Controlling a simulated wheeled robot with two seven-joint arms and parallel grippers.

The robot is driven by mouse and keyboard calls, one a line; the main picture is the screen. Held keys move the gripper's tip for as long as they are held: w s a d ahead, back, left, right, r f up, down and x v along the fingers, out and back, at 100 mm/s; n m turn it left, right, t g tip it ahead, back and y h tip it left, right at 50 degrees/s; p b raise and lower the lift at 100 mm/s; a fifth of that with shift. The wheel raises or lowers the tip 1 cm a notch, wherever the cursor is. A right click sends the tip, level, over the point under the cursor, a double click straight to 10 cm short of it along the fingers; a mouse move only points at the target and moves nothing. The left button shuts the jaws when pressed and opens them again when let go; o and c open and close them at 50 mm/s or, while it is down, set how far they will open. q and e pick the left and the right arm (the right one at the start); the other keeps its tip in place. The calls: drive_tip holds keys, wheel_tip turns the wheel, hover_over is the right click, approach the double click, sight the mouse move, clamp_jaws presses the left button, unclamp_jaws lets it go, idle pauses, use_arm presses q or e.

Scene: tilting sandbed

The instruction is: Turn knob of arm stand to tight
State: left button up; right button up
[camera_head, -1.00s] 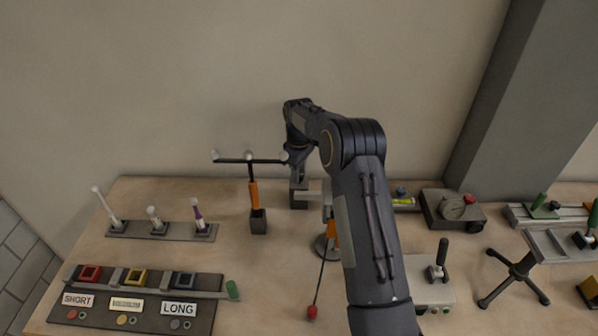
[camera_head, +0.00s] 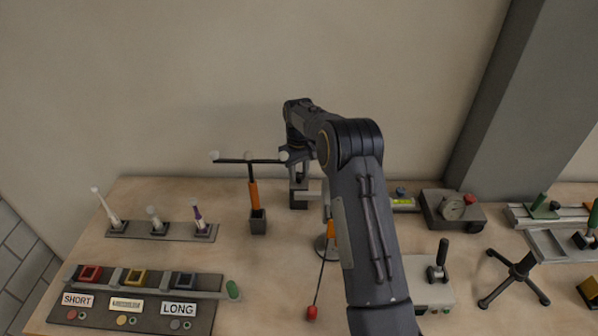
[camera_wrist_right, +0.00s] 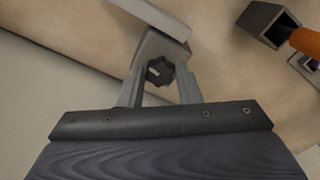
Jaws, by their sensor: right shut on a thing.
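The grey arm stand (camera_head: 299,199) stands at the back middle of the table, partly hidden by my right arm. In the right wrist view its grey block (camera_wrist_right: 163,47) carries a dark lobed knob (camera_wrist_right: 159,71) with a light mark on its face. My right gripper (camera_wrist_right: 159,82) has its two fingers on either side of the knob and is shut on it. In the head view the right gripper (camera_head: 298,164) is at the top of the stand, and the knob cannot be made out. My left gripper is not in view.
A T-shaped rod with white balls and an orange handle stands in a dark holder (camera_head: 258,222) just left of the stand. A red-tipped rod (camera_head: 312,312) lies in front. A dial box (camera_head: 452,209) is at the right. The wall is close behind.

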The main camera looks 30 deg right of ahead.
sight(299, 175)
drive_tip(key=o, duration=1)
drive_tip(key=shift+c, duration=0.2)
drive_tip(key=shift+r, duration=0.1)
wheel_tip(299, 175, up, 7)
drive_tip(key=shift+b, duration=0.5)
drive_tip(key=shift+r, duration=0.3)
